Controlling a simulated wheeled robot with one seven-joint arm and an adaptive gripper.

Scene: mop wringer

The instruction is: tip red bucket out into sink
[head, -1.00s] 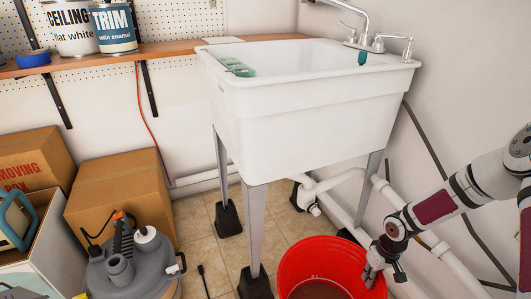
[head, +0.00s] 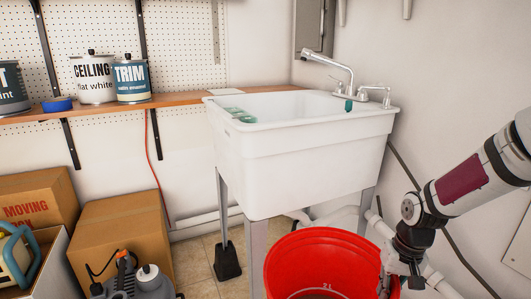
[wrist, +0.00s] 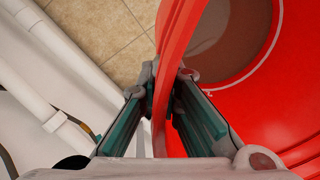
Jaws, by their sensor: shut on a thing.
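The red bucket (head: 328,258) is in front of the white sink (head: 300,135), at the bottom of the head view, with its rim below the sink's rim. It looks upright. My gripper (head: 392,284) is shut on the bucket's right rim. In the wrist view my gripper (wrist: 160,95) has one finger on each side of the bucket wall (wrist: 167,60), and brownish liquid (wrist: 228,30) shows inside. The bucket's base is out of view in the head view. The sink's basin is partly visible and has a green item at its left edge.
A faucet (head: 340,70) stands at the sink's back right. White pipes (head: 430,275) run along the right wall. Cardboard boxes (head: 120,240) and a grey vacuum (head: 140,284) are at the left. A wooden shelf (head: 170,102) with paint cans is behind.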

